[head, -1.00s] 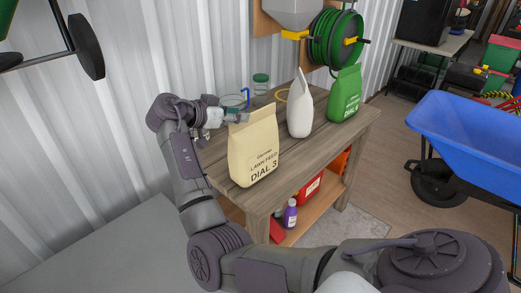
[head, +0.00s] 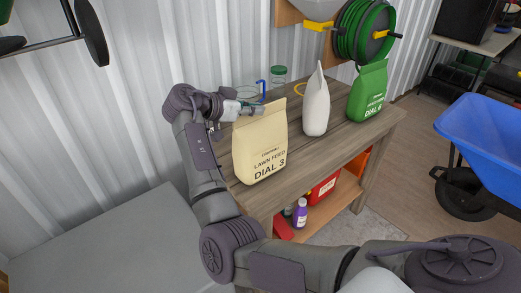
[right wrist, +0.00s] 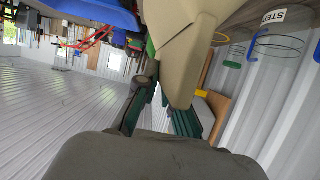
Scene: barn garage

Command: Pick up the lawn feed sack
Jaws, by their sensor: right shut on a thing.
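The lawn feed sack (head: 260,150) is cream with dark lettering reading "LAWN FEED DIAL 3". It stands upright at the left end of the wooden workbench (head: 340,141). I cannot tell whether its base touches the bench top. My right gripper (head: 250,108) is shut on the sack's upper left part. In the right wrist view the sack (right wrist: 182,45) shows as a large beige shape between the fingers (right wrist: 160,98). My left gripper is out of view.
A white sack (head: 316,106) and a green sack (head: 368,92) stand right of it on the bench. A glass jar (head: 278,78) and a blue-handled jug (head: 250,91) stand behind. A purple bottle (head: 300,214) is on the lower shelf. A blue wheelbarrow (head: 485,140) stands at right.

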